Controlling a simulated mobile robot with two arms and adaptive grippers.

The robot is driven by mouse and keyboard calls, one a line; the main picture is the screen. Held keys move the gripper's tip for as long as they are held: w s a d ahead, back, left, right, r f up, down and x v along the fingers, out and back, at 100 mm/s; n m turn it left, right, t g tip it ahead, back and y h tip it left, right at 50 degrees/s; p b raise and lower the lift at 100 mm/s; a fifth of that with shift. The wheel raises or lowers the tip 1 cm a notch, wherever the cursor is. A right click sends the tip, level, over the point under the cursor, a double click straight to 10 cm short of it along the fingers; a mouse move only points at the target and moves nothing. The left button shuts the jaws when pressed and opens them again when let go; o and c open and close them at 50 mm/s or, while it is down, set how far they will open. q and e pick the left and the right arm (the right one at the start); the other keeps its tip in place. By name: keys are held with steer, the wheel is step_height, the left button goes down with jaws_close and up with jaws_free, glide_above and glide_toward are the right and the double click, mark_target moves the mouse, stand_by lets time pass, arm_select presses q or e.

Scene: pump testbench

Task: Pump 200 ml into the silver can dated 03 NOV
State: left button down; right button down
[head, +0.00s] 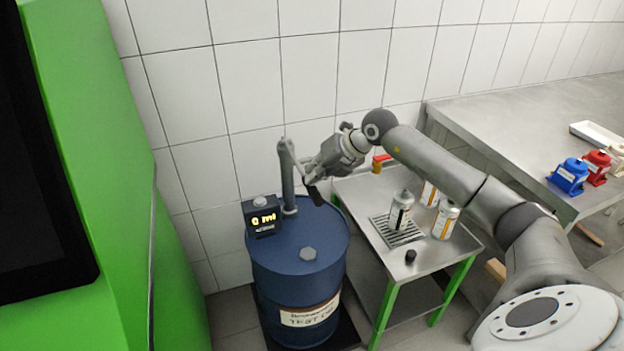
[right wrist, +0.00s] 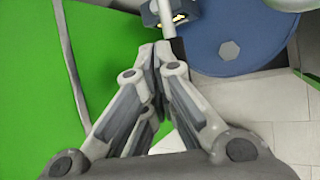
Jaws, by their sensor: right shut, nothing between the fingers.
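The blue drum (head: 297,250) carries a grey hand pump (head: 287,172) and a dark display (head: 262,216) reading "0 ml". My right gripper (head: 314,176) is shut and empty beside the pump. In the right wrist view, its closed fingers (right wrist: 158,52) are close to a light rod with a dark end (right wrist: 177,48); I cannot tell if they touch. My left gripper is out of view.
The steel side table (head: 375,203) has green legs; a small black cap (head: 410,256) lies near its front edge. A red and yellow part (head: 380,163) shows at its back. A green cabinet (head: 120,150) stands left. A larger bench (head: 500,135) holds blue and red items.

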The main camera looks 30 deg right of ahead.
step_height(320, 180, down, 7)
steer(key=b, duration=0.4)
steer(key=shift+s+b, duration=0.35)
steer(key=shift+s, duration=0.05)
stand_by(4.5)
steer(key=shift+a+r, duration=0.1)
steer(key=shift+r, duration=0.05)
stand_by(0.4)
steer(key=shift+w+r+p, duration=0.2)
steer(key=shift+r+p, duration=1)
steer(key=shift+r, duration=0.5)
steer(key=shift+w+r+p, duration=0.2)
steer(key=shift+r+p, duration=1)
steer(key=shift+r, duration=0.45)
steer(key=shift+w+r+p, duration=0.2)
steer(key=shift+r+p, duration=1)
steer(key=shift+r, duration=0.5)
